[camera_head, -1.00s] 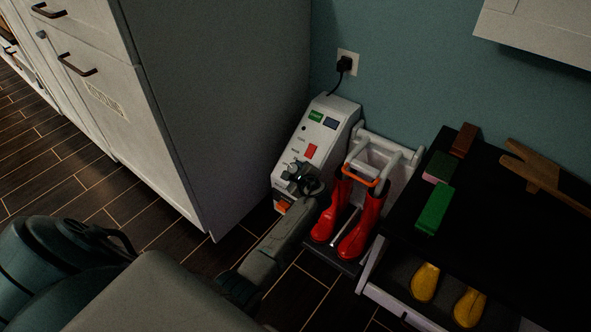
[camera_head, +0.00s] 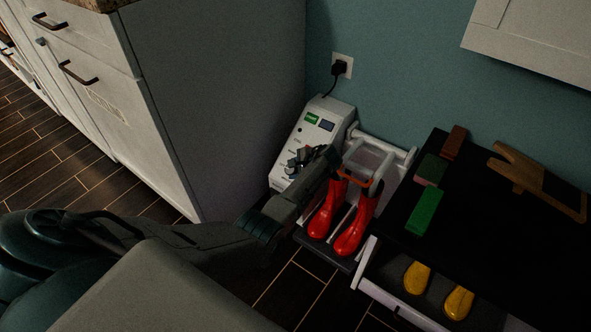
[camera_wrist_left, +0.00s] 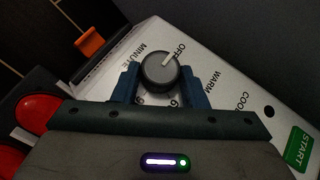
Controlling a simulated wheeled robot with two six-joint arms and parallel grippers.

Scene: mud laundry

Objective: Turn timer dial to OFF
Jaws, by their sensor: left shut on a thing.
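The white control box (camera_head: 316,112) of the boot dryer stands against the wall, its sloped panel facing me. The timer dial (camera_wrist_left: 158,68) is a round dark knob with a light rim and a white pointer line. In the left wrist view the line points up and right, towards the printed OFF. My left gripper (camera_head: 299,160) is at the panel, and in the left wrist view its two blue-grey fingers (camera_wrist_left: 159,80) stand on either side of the dial, shut on it. In the head view the dial is hidden by the gripper. My right gripper is not in view.
Red boots (camera_head: 351,233) stand on the dryer rack right of the box. A grey-white cabinet (camera_head: 215,110) stands close on the left. A black-topped bench (camera_head: 480,215) with brushes is on the right. The wrist view shows a green START button (camera_wrist_left: 299,147) and an orange part (camera_wrist_left: 91,42).

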